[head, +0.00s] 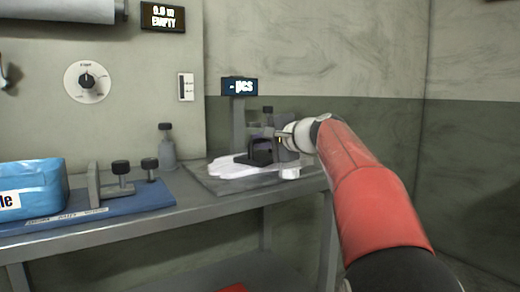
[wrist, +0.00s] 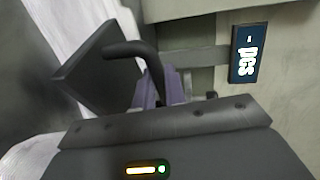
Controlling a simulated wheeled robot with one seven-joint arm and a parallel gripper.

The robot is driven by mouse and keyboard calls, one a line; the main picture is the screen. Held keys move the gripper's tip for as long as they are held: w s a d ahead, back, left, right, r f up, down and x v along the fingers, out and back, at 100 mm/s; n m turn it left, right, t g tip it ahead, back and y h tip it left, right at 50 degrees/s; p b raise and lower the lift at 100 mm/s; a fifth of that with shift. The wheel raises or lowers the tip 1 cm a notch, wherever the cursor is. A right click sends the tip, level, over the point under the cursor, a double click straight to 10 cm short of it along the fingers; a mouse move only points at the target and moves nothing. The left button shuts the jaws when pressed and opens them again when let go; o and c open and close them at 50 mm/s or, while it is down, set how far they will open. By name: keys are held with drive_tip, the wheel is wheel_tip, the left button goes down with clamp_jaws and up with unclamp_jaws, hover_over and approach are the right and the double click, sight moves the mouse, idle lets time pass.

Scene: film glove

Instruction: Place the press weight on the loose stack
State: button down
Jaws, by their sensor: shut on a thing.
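The press weight is a dark flat plate with a bent dark handle. In the head view the press weight (head: 260,159) is over the white loose stack (head: 228,168) on a grey plate. My gripper (head: 268,145) comes in from the right and is shut on the weight's handle. In the wrist view the weight (wrist: 90,72) looks tilted, with its handle running to my gripper's purple-grey fingers (wrist: 153,90). White stack material (wrist: 90,22) shows behind the weight. Whether the weight's underside touches the stack is hidden.
A "- pcs" display (head: 239,87) stands on a post behind the stack. A bottle (head: 167,150) stands to the left. A blue mat (head: 95,207) holds a metal fixture (head: 112,185) and a blue pack (head: 32,185). The bench's front edge (head: 150,223) is clear.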

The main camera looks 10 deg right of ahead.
drive_tip(key=shift+r, duration=0.15)
drive_tip(key=c, duration=1.5)
unclamp_jaws()
drive_tip(key=shift+o, duration=0.2)
drive_tip(key=b+v, duration=0.1)
drive_tip(key=v, duration=1.1)
